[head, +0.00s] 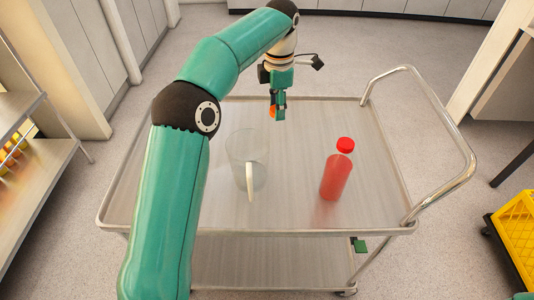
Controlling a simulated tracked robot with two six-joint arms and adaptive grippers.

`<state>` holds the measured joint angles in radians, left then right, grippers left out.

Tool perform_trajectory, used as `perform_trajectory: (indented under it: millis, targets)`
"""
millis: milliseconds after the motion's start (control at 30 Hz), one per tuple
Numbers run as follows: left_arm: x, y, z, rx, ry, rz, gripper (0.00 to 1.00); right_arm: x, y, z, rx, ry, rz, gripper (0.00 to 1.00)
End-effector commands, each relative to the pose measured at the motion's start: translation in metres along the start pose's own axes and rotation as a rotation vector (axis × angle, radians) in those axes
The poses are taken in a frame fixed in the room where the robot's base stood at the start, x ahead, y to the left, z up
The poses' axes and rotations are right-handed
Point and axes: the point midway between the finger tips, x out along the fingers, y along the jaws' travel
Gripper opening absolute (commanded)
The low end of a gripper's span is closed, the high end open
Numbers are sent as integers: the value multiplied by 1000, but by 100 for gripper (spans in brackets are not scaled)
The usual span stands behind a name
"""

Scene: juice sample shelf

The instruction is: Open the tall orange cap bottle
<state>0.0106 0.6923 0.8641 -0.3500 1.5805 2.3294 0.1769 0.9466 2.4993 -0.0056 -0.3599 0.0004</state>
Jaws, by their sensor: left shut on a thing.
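My left gripper (279,112) is over the far part of the metal cart. It is shut on a small orange thing (272,112), which looks like an orange cap. The fingers hide part of it, and I cannot tell whether a bottle is attached to it. No whole tall bottle with an orange cap shows in the head view. My right gripper does not show clearly.
A clear pitcher (240,148) with a pale handle stands on the cart (290,215), left of a red bottle (335,178) with a red cap. A metal rail (440,110) bounds the right side. A yellow crate (515,235) is at far right.

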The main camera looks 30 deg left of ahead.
Motion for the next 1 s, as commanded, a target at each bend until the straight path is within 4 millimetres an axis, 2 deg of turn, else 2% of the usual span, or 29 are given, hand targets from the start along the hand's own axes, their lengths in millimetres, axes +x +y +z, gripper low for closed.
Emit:
perform_trajectory:
  millis: [67,300,500,767,1000]
  targets:
    - [20,0,-2,-1,4,-4,0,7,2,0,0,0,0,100]
    - [82,0,-4,-4,4,-6,0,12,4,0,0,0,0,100]
    - [126,1,-5,-3,3,-3,0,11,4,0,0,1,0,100]
    - [148,2,-4,-5,1,-1,0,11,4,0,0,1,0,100]
    - [179,1,-5,-5,2,-3,0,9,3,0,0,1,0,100]
